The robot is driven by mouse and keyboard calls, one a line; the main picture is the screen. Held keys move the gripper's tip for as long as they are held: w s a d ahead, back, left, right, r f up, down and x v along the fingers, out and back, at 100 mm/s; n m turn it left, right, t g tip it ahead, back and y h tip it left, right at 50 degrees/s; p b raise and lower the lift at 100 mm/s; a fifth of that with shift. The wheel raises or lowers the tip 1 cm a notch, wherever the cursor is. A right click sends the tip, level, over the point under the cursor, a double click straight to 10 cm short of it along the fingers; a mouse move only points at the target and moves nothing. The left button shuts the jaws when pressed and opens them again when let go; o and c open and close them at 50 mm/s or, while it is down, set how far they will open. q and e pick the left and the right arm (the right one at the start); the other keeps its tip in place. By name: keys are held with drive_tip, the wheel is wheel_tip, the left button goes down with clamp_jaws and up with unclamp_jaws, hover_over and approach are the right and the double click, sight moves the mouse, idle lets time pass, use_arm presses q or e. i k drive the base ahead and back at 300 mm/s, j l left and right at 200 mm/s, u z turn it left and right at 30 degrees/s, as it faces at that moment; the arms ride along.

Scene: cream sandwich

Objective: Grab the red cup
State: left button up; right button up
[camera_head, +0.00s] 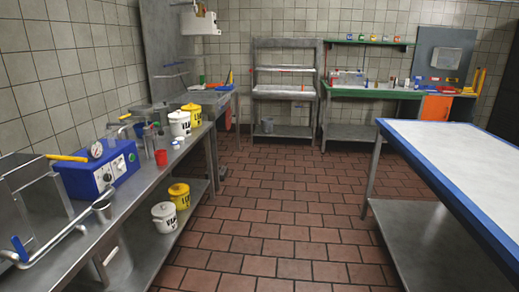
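A small red cup (161,157) stands upright on the left steel counter (172,176), near the counter's front edge. It is just right of a blue box with knobs and close to a few small bottles. Neither of my grippers shows in the head view, so I cannot see their state.
White and yellow buckets (180,123) stand behind the red cup. A blue-edged table (455,150) is at the right. The tiled floor (275,220) between is clear.

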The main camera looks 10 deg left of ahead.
sight(161, 156)
drive_tip(key=i+u, duration=0.15)
drive_tip(key=i, duration=0.35)
drive_tip(key=i+l+u, duration=0.1)
drive_tip(key=i, duration=0.35)
drive_tip(key=i+l+u, duration=0.15)
drive_tip(key=i, duration=0.3)
